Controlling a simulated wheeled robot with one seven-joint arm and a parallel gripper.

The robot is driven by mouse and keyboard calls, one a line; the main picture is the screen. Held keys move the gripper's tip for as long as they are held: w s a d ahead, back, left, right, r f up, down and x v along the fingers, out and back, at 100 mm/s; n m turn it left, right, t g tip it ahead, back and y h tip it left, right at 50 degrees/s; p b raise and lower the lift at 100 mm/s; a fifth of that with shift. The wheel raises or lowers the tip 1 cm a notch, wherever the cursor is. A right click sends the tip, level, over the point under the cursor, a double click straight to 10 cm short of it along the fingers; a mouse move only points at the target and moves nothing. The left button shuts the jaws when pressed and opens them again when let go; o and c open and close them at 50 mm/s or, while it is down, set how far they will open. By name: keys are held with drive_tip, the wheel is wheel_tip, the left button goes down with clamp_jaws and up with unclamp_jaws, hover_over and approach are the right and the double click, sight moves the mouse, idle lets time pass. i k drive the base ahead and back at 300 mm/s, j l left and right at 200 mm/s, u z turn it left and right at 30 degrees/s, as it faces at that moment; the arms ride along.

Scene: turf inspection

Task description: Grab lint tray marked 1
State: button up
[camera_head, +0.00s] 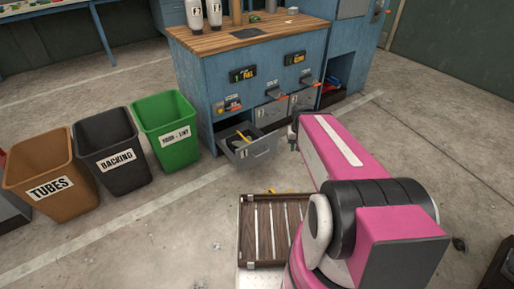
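A blue cabinet (205,85) with a wooden top stands at the upper middle. A grey tray (262,147) at its lower left is pulled out; a dark item and something yellow lie in it. Two more grey tray fronts (271,114) with small labels sit to its right, closed. The labels are too small to read surely, so I cannot tell which tray is marked 1. My pink arm reaches from the lower right toward the cabinet. My gripper (293,134) is at its far end, right of the open tray, seemingly apart from it. Its fingers are mostly hidden.
Three bins stand at the left: brown TUBES (38,165), black BACKING (108,145) and green (168,130), labelled with a word ending in LINT. A slatted wooden rack (262,225) lies beside my arm. The concrete floor between bins and rack is clear.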

sight(241, 139)
drive_tip(key=j+z, duration=0.15)
drive_tip(key=j, duration=0.4)
drive_tip(key=j+z, duration=0.2)
drive_tip(key=j, duration=0.4)
drive_tip(key=j+z, duration=0.15)
drive_tip(key=j, duration=0.4)
drive_tip(key=k+j+z, duration=0.2)
drive_tip(key=j, duration=0.35)
drive_tip(key=k+j+z, duration=0.15)
drive_tip(key=j, duration=0.4)
drive_tip(key=i+l+u, duration=0.2)
drive_tip(key=l+u, duration=0.2)
drive_tip(key=i+l+u, duration=0.15)
drive_tip(key=l+u, duration=0.3)
drive_tip(key=i+l+u, duration=0.1)
drive_tip(key=l+u, duration=0.3)
drive_tip(key=k+l, duration=0.1)
drive_tip(key=k+u, duration=0.05)
